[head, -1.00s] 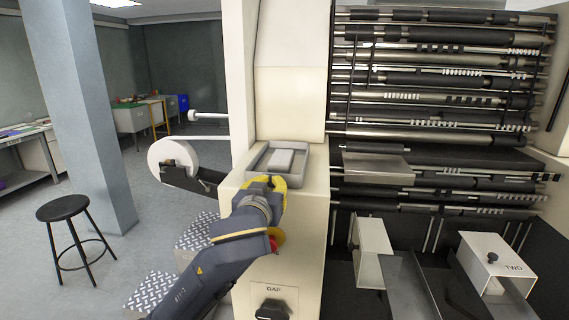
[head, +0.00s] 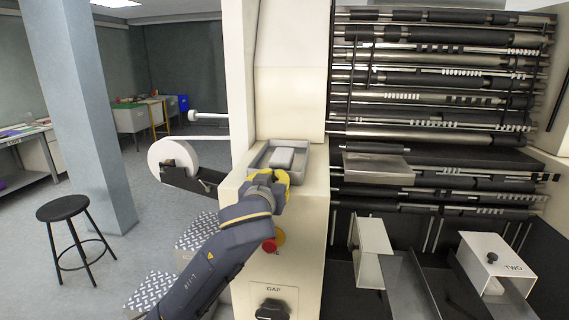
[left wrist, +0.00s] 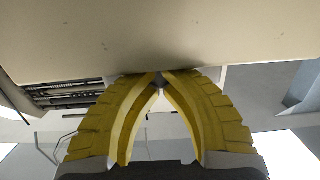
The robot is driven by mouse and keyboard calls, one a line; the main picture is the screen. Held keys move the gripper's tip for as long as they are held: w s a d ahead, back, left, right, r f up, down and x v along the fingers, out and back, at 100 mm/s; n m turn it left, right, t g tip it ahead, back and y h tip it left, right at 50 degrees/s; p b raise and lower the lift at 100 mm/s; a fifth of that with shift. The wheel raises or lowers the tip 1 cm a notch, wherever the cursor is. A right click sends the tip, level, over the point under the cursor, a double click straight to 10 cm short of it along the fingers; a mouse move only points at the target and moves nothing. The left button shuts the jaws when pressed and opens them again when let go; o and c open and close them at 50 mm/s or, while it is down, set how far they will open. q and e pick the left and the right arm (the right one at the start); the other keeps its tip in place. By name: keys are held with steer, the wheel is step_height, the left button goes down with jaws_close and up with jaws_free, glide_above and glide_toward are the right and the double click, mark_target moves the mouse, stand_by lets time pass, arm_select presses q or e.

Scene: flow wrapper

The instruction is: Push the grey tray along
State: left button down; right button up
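The grey tray (head: 262,156) sits on the cream ledge of the machine, in the middle of the head view. A pale block (head: 282,158) lies in it. My left gripper (head: 271,179), with yellow fingers, is at the tray's near side and hides part of its front edge; whether it touches the tray I cannot tell. In the left wrist view the finger tips (left wrist: 160,76) meet, with nothing seen between them, against a plain cream surface. My right gripper is not in view.
The machine's upright cream panel (head: 290,100) stands behind the tray. A white film roll (head: 172,157) is to the left, and metal rollers (head: 440,75) to the right. A red button (head: 270,244) and a black knob (head: 272,309) are on the front below.

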mark_target(279, 167)
arm_select(q)
steer(key=shift+r+x, duration=0.2)
steer(key=shift+x, duration=3.95)
steer(key=shift+s, duration=0.1)
steer(key=shift+f+v, duration=0.15)
steer(key=shift+v, duration=1.05)
steer(key=shift+f+v, duration=0.15)
steer(key=shift+v, duration=1)
steer(key=shift+f+v, duration=0.2)
steer(key=shift+v, duration=1.85)
steer(key=shift+f, duration=0.1)
steer(key=shift+a, duration=0.1)
